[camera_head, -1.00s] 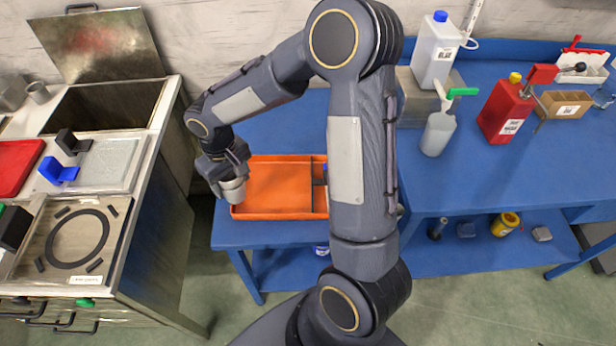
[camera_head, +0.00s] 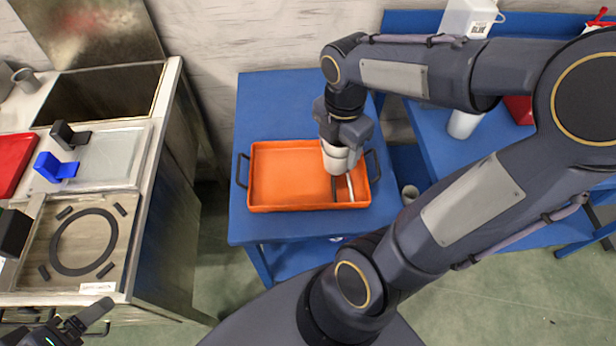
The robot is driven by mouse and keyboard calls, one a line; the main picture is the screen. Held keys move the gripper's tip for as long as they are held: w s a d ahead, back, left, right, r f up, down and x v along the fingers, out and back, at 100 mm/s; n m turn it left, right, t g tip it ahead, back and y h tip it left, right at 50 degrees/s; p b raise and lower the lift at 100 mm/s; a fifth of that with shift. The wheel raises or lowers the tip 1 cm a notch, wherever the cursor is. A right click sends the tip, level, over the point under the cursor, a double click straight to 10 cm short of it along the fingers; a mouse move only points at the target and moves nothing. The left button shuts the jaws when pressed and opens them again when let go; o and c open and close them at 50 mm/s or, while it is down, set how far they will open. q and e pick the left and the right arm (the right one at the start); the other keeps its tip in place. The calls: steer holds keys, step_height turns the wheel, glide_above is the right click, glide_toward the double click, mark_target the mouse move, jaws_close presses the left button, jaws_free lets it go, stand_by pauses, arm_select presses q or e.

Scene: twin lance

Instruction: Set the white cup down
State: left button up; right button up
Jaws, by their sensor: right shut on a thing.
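The white cup (camera_head: 336,162) is held in my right gripper (camera_head: 341,146), which points down from above. The cup is over the right part of the orange tray (camera_head: 285,188), near its divided-off section. I cannot tell whether its base touches the tray, as the gripper and cup hide that spot. The tray lies on a small blue table (camera_head: 275,103). My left gripper (camera_head: 78,322) shows in part at the lower left corner, away from the tray; its jaw gap is unclear.
Slim utensils (camera_head: 347,190) lie in the tray's right section. A sink counter (camera_head: 150,190) is at the left, a larger blue table (camera_head: 432,140) at the right. The tray's left part is empty.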

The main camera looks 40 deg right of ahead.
steer(key=shift+s+n, duration=0.35)
steer(key=shift+n, duration=0.05)
steer(key=shift+w+f, duration=0.1)
steer(key=shift+w, duration=0.05)
steer(key=w+a+f, duration=0.4)
steer(key=w+a, duration=0.1)
steer(key=w, duration=0.3)
steer(key=b, duration=0.1)
glide_above(285, 178)
steer(key=shift+f, duration=4.4)
